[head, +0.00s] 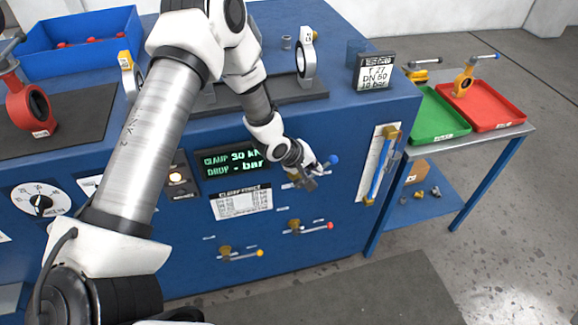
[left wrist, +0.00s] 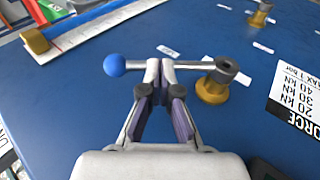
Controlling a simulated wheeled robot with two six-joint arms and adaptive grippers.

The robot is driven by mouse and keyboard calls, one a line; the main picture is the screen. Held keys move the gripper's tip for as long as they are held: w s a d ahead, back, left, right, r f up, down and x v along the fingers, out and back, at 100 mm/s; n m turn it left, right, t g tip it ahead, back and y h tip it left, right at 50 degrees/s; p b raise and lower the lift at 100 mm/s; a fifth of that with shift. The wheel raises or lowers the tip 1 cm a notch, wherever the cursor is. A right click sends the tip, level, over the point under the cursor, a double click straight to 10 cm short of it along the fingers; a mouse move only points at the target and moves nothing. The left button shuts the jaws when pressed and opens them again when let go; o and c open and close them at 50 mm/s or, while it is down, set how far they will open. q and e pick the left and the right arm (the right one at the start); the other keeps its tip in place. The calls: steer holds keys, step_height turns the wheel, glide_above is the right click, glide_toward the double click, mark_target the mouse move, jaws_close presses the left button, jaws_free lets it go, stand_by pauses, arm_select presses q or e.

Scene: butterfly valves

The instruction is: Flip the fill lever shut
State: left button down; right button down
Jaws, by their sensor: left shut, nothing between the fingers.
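The blue-knobbed lever (head: 332,160) is on the bench's front panel, right of the green display. In the left wrist view its blue ball (left wrist: 114,66) is at the left. Its grey bar runs about level to a brass hub (left wrist: 212,88) at the right. I cannot read a label naming it as the fill lever. My left gripper (head: 309,184) is at this lever. In the left wrist view the shut, empty fingertips (left wrist: 160,66) overlap the bar between ball and hub, hiding part of it. I cannot tell whether they touch it. My right gripper is not in view.
Below are a red-knobbed lever (head: 312,228) and a yellow-knobbed lever (head: 240,253). A vertical gauge with a blue tube (head: 380,165) is to the right. A side table holds a green tray (head: 438,118) and a red tray (head: 490,108).

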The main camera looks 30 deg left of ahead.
mark_target(332, 160)
arm_select(q)
steer(key=shift+g+y, duration=0.6)
steer(key=shift+g, duration=0.1)
steer(key=w+f, duration=0.1)
steer(key=w+d+f+p, duration=0.1)
steer(key=f, duration=0.1)
steer(key=w+d+f, duration=0.1)
steer(key=shift+d+f, duration=0.15)
steer(key=shift+d, duration=0.05)
steer(key=shift+s, duration=0.1)
steer(key=r+p, duration=0.4)
steer(key=shift+s+d+r+p, duration=0.15)
steer(key=shift+d+r+p, duration=0.05)
steer(key=shift+r+p, duration=0.1)
steer(key=r, duration=0.1)
steer(key=r+b, duration=0.1)
steer(key=d+r+b, duration=0.1)
steer(key=shift+s+r, duration=0.1)
steer(key=shift+s, duration=0.15)
step_height(332, 160, up, 6)
steer(key=shift+s+d, duration=0.35)
steer(key=shift+s, duration=0.1)
